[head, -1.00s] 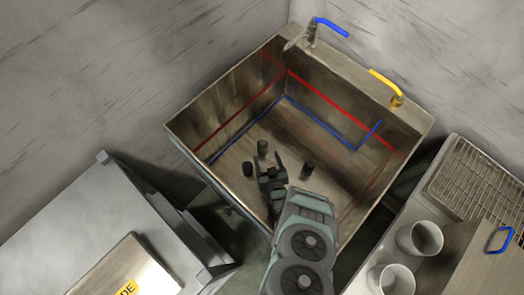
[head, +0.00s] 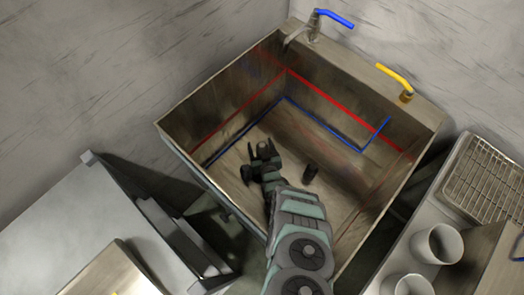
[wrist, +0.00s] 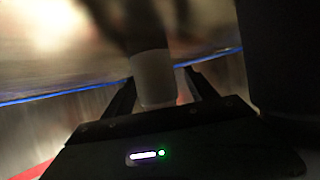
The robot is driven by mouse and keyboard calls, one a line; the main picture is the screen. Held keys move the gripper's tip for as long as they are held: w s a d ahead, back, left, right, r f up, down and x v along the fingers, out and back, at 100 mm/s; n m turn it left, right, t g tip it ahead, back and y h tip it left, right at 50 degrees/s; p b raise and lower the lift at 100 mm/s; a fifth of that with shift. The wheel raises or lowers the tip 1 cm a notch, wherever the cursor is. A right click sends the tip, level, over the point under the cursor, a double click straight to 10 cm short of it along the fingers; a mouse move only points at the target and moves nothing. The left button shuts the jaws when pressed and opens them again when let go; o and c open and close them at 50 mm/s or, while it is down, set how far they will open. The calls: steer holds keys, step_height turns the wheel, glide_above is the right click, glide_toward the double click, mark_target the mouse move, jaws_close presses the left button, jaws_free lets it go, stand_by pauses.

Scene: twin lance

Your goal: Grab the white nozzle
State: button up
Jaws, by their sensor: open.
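My gripper (head: 262,152) is inside the sink, over its floor towards the left side, with its jaws open. In the wrist view, a pale whitish cylinder with a dark upper part, likely the white nozzle (wrist: 152,78), stands between the two open fingers (wrist: 160,80). Whether the fingers touch it is not clear. In the head view no white piece can be made out at the gripper; my gripper and arm cover that spot.
The metal sink (head: 185,150) has high walls around my gripper, with red and blue lines inside. A blue-handled tap (head: 313,30) and a yellow spout (head: 395,78) are on its back rim. White cups (head: 438,243) and a wire rack (head: 485,180) stand at right.

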steer(key=shift+w, duration=0.45)
steer(key=shift+c, duration=0.4)
jaws_close()
